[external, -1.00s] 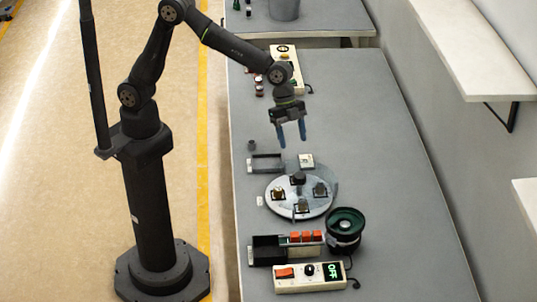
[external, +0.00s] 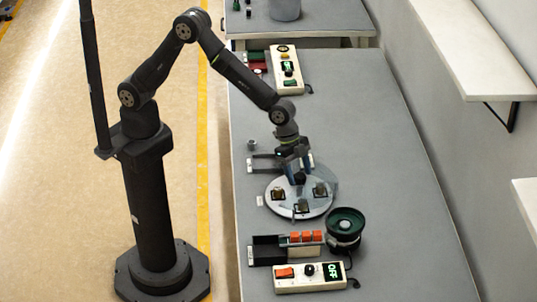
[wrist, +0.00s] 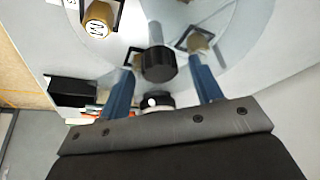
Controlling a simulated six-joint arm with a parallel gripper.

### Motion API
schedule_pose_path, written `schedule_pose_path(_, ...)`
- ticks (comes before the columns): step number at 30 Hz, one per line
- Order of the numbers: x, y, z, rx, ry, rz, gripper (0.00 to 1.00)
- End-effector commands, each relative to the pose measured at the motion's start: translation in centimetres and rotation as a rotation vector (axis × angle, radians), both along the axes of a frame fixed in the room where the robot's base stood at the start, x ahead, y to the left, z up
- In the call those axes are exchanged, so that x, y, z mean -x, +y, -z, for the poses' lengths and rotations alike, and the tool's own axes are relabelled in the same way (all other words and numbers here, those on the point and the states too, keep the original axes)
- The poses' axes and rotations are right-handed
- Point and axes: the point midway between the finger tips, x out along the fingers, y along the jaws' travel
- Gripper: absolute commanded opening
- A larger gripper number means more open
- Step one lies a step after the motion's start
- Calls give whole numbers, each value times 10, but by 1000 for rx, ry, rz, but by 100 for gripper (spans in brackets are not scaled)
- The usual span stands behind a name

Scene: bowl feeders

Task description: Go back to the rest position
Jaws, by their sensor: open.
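My gripper (external: 298,180) is low over the round pale plate (external: 287,207), pointing down. In the wrist view its two blue fingers are spread apart (wrist: 163,75), one on each side of a dark knob (wrist: 160,66) on a pale post at the plate's middle. Nothing is seen clamped between them; whether a finger touches the knob, I cannot tell. Small parts stand in holders around the plate, among them a tan cylinder with a marked white top (wrist: 97,24). My gripper partly hides the back of the plate in the external view.
A green-black bowl feeder (external: 345,226) stands in front of the plate, beside a track with red blocks (external: 305,237). A control box reading OFF (external: 308,277) is nearest the front; another box (external: 287,72) lies behind. The grey table's right side (external: 390,180) is clear.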

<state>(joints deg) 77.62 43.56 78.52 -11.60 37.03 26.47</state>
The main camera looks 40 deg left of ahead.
Motion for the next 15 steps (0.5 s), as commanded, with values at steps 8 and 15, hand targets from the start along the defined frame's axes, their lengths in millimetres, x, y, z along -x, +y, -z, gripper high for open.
schedule_pose_path(8,1,0,0,0,-1,-142,59)
schedule_pose_path(15,2,0,0,0,-1,-260,59)
